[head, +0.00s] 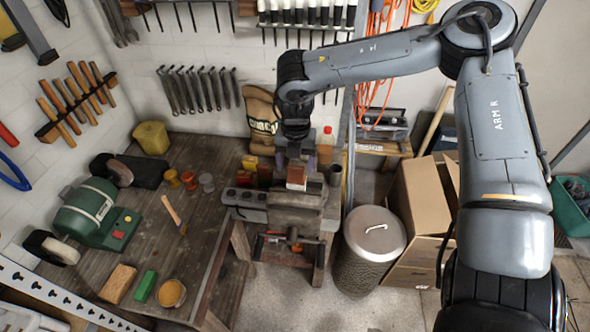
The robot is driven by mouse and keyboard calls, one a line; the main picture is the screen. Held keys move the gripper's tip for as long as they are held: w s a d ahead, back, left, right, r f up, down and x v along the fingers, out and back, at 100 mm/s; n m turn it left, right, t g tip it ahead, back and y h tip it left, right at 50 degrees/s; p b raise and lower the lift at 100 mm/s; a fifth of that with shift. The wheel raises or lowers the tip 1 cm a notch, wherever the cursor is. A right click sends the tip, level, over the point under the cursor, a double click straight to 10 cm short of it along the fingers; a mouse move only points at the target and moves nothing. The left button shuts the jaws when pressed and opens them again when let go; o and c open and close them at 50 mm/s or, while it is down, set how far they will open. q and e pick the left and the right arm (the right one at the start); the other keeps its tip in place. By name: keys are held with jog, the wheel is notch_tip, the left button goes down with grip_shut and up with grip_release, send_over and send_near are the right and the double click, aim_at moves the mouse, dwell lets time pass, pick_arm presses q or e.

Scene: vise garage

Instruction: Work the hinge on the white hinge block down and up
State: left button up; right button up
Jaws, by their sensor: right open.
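My right gripper (297,159) points down above the vise (297,211) on the workbench, its two fingertips apart. Between and just below the fingertips is a small block (296,177) with a reddish-brown face and a pale lower edge, at the top of the vise. It appears to be the hinge block, but it is too small to make out the hinge or its angle. I cannot tell whether the fingers touch it. My left gripper is not in view.
The wooden bench (150,221) holds a green bench grinder (92,212), a hammer (174,214), small cups and blocks. A lidded metal bin (373,236) and a cardboard box (417,199) stand to the right.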

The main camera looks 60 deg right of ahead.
aim_at(296, 182)
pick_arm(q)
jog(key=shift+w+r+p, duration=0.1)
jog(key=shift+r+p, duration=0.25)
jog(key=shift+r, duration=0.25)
pick_arm(e)
jog(key=shift+f, duration=2)
